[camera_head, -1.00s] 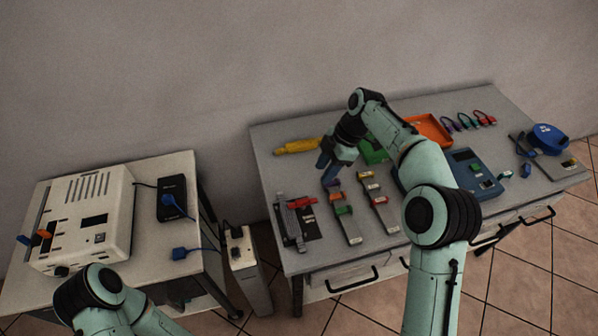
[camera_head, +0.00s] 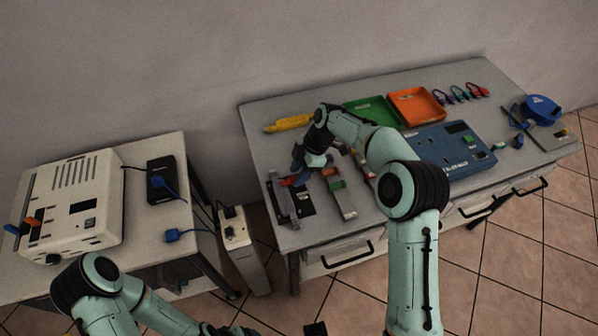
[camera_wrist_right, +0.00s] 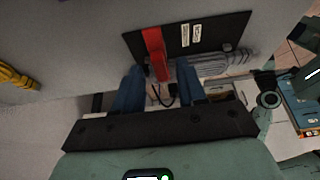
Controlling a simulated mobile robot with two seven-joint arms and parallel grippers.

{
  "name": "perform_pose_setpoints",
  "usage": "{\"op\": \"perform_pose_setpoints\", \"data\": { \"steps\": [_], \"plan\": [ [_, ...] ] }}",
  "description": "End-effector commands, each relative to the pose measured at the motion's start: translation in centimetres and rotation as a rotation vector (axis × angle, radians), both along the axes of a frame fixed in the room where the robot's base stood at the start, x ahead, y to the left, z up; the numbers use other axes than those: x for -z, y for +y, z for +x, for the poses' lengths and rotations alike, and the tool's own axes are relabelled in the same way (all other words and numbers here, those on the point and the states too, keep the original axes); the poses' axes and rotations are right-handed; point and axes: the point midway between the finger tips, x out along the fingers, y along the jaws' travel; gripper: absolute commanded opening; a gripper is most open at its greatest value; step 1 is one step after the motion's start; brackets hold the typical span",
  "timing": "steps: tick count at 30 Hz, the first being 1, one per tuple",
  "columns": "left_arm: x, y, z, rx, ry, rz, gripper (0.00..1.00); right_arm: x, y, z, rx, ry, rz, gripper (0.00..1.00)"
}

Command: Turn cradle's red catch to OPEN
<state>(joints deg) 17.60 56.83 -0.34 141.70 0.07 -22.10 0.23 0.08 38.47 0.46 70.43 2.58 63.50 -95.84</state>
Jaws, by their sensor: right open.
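The cradle (camera_head: 279,205) stands at the left front of the workbench, a grey holder with a black plate (camera_head: 306,202) beside it. Its red catch (camera_head: 290,182) is partly covered by my right gripper (camera_head: 298,163) in the head view. In the right wrist view the red catch (camera_wrist_right: 154,50) is a long bar across the black plate (camera_wrist_right: 205,38), which has two white labels too small to read. My right gripper (camera_wrist_right: 158,72) is open, its blue fingers on either side of the catch's near end. Contact cannot be told.
A grey strip with green and red parts (camera_head: 342,195) lies just right of the cradle. A yellow tool (camera_head: 288,123), a green tray (camera_head: 370,110), an orange tray (camera_head: 417,105) and a blue unit (camera_head: 450,150) are farther back or right. A side table holds a beige machine (camera_head: 75,205).

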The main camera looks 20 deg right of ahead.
Motion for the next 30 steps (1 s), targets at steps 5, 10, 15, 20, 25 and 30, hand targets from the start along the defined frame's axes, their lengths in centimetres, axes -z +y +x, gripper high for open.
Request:
{"op": "perform_pose_setpoints", "data": {
  "steps": [5,10,15,20,25,30],
  "plan": [
    [0.0,0.0,0.0,0.0,0.0,0.0,0.82,0.2,0.1,0.0,0.0,0.0,0.0,0.4],
    [0.0,0.0,0.0,0.0,0.0,0.0,0.82,0.2,0.1,0.0,0.0,0.0,0.0,0.24],
    [0.0,0.0,0.0,0.0,0.0,0.0,0.82,0.2,0.1,0.0,0.0,0.0,0.0,0.0],
    [0.1,0.0,0.0,0.0,0.0,0.0,0.82,0.2,0.1,0.0,0.007,0.0,0.0,0.0],
    [0.6,0.0,-0.3,0.0,0.003,0.0,0.82,0.3,0.1,-0.1,0.047,0.0,0.0,0.0],
    [1.7,0.0,-0.8,0.0,0.009,0.0,0.82,0.4,0.1,-0.2,0.139,-0.001,0.0,0.0]
  ]
}}
